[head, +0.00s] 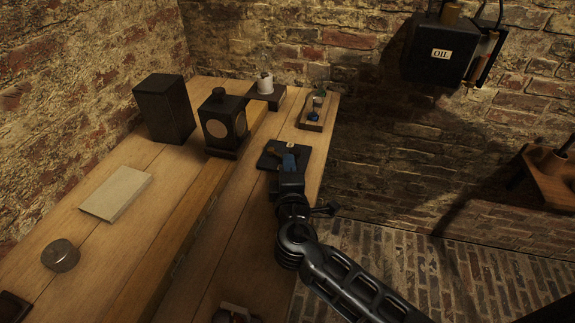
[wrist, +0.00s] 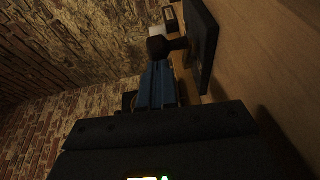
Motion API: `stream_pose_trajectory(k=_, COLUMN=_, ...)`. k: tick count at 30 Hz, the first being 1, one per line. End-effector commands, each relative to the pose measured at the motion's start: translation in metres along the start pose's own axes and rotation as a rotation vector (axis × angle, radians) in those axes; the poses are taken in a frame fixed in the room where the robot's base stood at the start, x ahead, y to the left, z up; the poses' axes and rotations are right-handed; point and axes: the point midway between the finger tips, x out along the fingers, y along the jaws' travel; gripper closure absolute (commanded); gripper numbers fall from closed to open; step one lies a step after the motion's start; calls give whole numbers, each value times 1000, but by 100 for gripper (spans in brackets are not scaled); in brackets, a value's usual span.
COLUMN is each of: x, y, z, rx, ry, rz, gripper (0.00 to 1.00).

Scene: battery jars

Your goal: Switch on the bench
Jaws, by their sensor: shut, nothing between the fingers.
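A dark plate (head: 269,158), which looks like a switch base, lies on the wooden bench (head: 235,235) near its right edge. In the wrist view the plate (wrist: 204,42) carries a dark knob (wrist: 160,46) on a short stem. My gripper (head: 289,160) is over the right part of the plate, its blue fingers shut and empty. In the wrist view the fingertips (wrist: 157,68) are right at the knob. I cannot tell whether they touch it. My gripper hides part of the plate in the head view.
A black box (head: 164,108), a dark dial instrument (head: 224,125) and a white piece on a dark block (head: 265,84) stand farther back. A small tray (head: 317,112) lies beyond the plate. An oil tank (head: 437,52) hangs at the right. A pale slab (head: 115,193) lies at left.

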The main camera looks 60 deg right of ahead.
Motion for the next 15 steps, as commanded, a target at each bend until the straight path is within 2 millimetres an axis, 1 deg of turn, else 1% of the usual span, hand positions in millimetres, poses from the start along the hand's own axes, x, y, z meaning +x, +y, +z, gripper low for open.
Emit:
stream_pose_trajectory(k=8, x=1, y=-1, z=5, rx=-2, ry=43, rz=-3, gripper=100)
stream_pose_trajectory(k=15, x=9, y=1, z=20, rx=-8, ry=184, rz=-7, gripper=100)
